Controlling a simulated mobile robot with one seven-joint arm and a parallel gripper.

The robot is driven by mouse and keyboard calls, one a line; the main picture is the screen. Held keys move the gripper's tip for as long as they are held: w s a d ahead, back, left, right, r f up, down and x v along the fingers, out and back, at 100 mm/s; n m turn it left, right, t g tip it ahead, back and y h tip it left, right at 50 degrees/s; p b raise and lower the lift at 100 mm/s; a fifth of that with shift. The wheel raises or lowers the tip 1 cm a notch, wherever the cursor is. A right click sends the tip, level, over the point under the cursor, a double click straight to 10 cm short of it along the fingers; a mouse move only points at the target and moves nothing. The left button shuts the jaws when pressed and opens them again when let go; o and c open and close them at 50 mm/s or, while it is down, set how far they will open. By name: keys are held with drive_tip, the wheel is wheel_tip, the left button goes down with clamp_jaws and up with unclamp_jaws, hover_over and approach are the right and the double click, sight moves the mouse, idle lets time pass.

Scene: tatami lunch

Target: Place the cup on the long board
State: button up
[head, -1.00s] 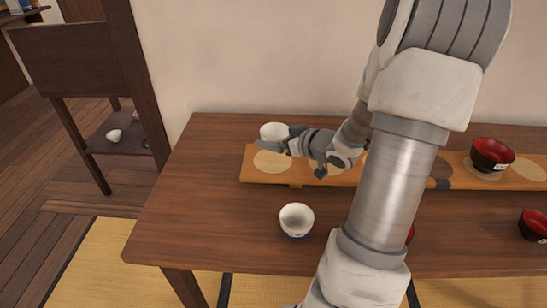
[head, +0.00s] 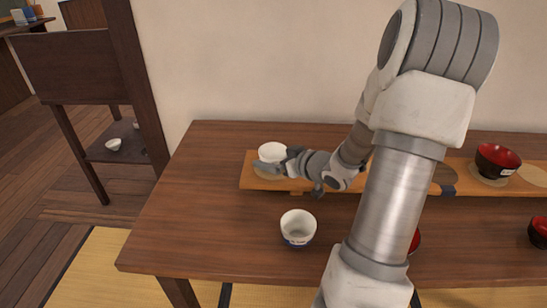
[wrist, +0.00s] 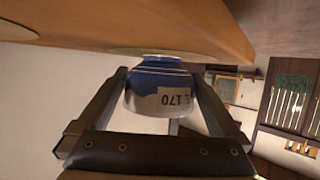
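A white cup (head: 271,152) is at the left end of the long board (head: 258,184), over a pale round pad (head: 265,172). In the wrist view the cup (wrist: 160,88) shows a blue band and a label reading 170. It appears upside down there, its foot close against the pad (wrist: 150,53) on the board (wrist: 190,22); I cannot tell whether it bears on it. My gripper (head: 277,164) reaches in from the right, its two fingers (wrist: 160,80) closed around the cup's sides. A second white and blue cup (head: 298,227) stands upright on the table in front.
Red and black bowls are at the right, one on the board (head: 497,160) and another on the table (head: 539,231). A third red bowl (head: 414,241) is mostly behind my arm. The wooden table (head: 200,220) is clear at left. A dark shelf (head: 112,147) stands beyond the left edge.

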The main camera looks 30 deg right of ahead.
drive_tip(key=shift+r, duration=0.3)
drive_tip(key=p+v, duration=0.4)
drive_tip(key=v, duration=0.8)
drive_tip(key=shift+f+p, duration=0.2)
drive_tip(key=shift+p, duration=0.1)
